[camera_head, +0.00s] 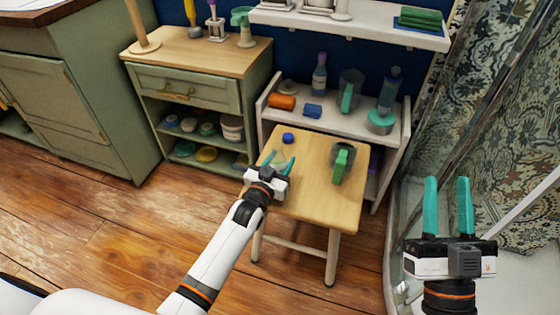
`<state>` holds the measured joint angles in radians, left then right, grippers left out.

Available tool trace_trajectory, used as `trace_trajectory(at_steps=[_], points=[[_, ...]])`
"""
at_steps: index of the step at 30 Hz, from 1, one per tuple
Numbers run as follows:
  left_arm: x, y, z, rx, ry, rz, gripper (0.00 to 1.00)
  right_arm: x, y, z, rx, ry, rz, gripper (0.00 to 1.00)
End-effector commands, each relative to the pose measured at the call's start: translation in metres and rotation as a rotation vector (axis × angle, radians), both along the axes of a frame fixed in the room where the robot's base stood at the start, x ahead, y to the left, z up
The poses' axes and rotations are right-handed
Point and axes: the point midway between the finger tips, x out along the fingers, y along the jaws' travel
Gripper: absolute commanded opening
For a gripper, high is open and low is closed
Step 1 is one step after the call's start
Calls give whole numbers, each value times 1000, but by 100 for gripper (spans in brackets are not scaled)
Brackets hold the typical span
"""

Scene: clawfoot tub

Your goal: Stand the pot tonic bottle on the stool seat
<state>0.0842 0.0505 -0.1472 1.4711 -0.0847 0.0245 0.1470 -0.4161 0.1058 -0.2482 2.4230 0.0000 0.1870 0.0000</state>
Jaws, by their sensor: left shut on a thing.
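The stool (310,195) has a square pale wooden seat and stands in front of the low white shelf. My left gripper (280,163) is over the seat's left part, its teal fingers closed on a pale, see-through thing, which I take to be the pot tonic bottle (281,157). Its outline is hard to make out, and I cannot tell whether it touches the seat. A small blue cap-like piece (288,138) shows just beyond the fingertips; I cannot tell whether it belongs to the bottle. My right gripper (448,208) is open and empty, off to the right of the stool.
The white shelf (335,122) behind holds several bottles and containers. A green cabinet (190,95) stands at left. A glass panel (405,240) is close to my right gripper. The seat's front is bare.

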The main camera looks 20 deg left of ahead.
Motion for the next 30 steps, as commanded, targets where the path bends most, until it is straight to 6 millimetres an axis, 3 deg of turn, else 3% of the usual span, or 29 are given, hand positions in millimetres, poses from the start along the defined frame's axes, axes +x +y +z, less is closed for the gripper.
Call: trace_trajectory(at_steps=[27, 28, 30], points=[[0, 0, -3, 0, -1, 0, 0, -5, 0, 7, 16, -55, 3, 36], [0, 0, -3, 0, -1, 0, 51, -5, 0, 7, 16, -55, 3, 36], [0, 0, -3, 0, -1, 0, 63, -5, 0, 7, 16, -55, 3, 36]])
